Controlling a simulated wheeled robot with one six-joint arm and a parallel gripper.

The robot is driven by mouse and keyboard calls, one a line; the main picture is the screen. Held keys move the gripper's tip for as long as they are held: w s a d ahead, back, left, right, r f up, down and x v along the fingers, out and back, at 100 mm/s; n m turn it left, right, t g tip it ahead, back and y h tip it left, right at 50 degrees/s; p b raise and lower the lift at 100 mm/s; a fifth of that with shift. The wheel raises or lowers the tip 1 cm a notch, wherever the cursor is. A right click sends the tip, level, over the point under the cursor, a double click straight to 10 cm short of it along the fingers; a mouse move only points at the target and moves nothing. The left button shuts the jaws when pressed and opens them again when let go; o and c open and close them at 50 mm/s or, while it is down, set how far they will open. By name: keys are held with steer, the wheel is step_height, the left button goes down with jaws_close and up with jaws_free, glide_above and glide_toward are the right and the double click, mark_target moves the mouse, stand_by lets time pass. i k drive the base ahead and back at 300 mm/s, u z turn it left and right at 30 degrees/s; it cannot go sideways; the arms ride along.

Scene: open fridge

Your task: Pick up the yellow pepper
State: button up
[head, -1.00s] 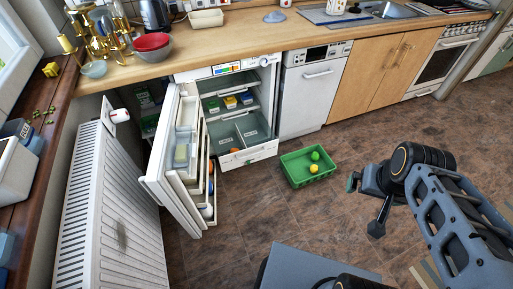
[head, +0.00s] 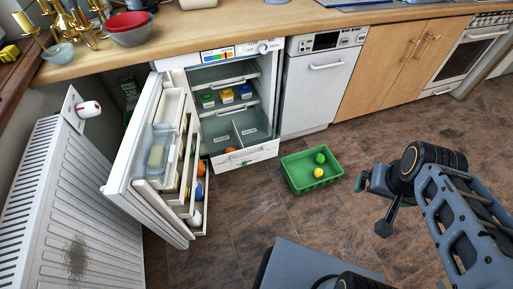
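A small rounded yellow item (head: 319,173), likely the yellow pepper, lies in a green crate (head: 293,178) on the floor in front of the white dishwasher. A rounded green item (head: 320,157) lies just behind it in the same crate. My gripper (head: 362,182) is at the end of my arm, to the right of the crate and apart from it in the picture. Its fingers are small and seen from behind, so I cannot tell whether they are open or shut. I see nothing held in it.
The fridge (head: 225,70) stands open, its door (head: 150,150) swung out to the left with items in its racks. Small boxes sit on a fridge shelf. A white radiator (head: 60,190) is at the left. The brown floor right of the crate is clear.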

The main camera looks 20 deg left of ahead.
mark_target(318, 172)
steer(key=u, duration=0.55)
steer(key=i, duration=1.15)
steer(key=u, duration=0.2)
